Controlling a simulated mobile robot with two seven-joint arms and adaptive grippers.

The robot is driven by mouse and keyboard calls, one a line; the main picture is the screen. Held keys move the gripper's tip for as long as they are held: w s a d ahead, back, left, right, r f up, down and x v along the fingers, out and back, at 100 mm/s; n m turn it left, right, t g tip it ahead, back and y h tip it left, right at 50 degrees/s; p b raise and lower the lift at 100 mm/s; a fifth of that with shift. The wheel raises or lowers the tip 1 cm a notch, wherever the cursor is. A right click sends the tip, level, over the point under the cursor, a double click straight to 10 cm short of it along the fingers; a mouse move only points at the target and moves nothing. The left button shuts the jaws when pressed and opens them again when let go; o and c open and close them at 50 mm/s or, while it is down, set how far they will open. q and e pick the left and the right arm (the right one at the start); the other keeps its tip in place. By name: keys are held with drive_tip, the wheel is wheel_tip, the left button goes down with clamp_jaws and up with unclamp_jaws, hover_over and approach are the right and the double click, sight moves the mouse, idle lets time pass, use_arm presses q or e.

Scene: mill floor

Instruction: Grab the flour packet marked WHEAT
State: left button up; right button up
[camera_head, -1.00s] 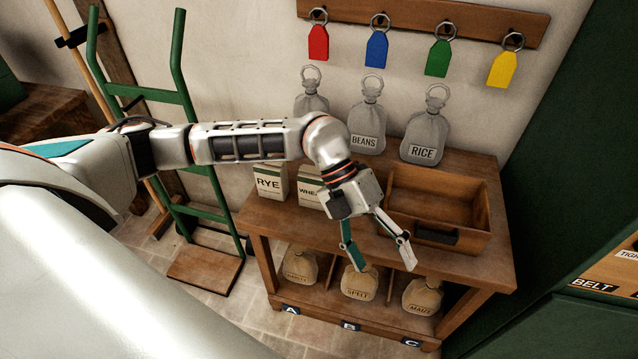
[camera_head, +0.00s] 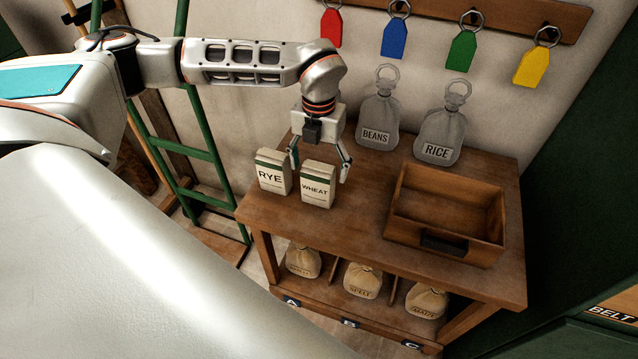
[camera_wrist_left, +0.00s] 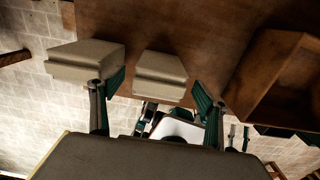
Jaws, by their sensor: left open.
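The WHEAT packet (camera_head: 317,186), pale with a dark green band, stands upright on the wooden table in the head view. My left gripper (camera_head: 319,170) is open just behind and above it, pointing down, one finger toward each side. In the left wrist view the WHEAT packet (camera_wrist_left: 160,76) lies between the two open fingers (camera_wrist_left: 156,98), with nothing held. Whether a finger touches it I cannot tell. The similar RYE packet (camera_head: 272,176) stands close to its left; it also shows in the left wrist view (camera_wrist_left: 82,62).
An empty wooden tray (camera_head: 402,237) stands on the table's right. Grey bags marked BEANS (camera_head: 378,112) and RICE (camera_head: 439,128) stand at the back. Several cloth sacks sit on the lower shelf. The tabletop before the WHEAT packet is clear.

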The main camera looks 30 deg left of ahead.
use_arm(q)
wheel_tip(320, 180, down, 3)
drive_tip(key=shift+s+f, duration=0.1)
drive_tip(key=shift+f, duration=0.1)
drive_tip(key=c, duration=1.5)
drive_tip(key=shift+r, duration=0.1)
drive_tip(key=shift+r, duration=0.1)
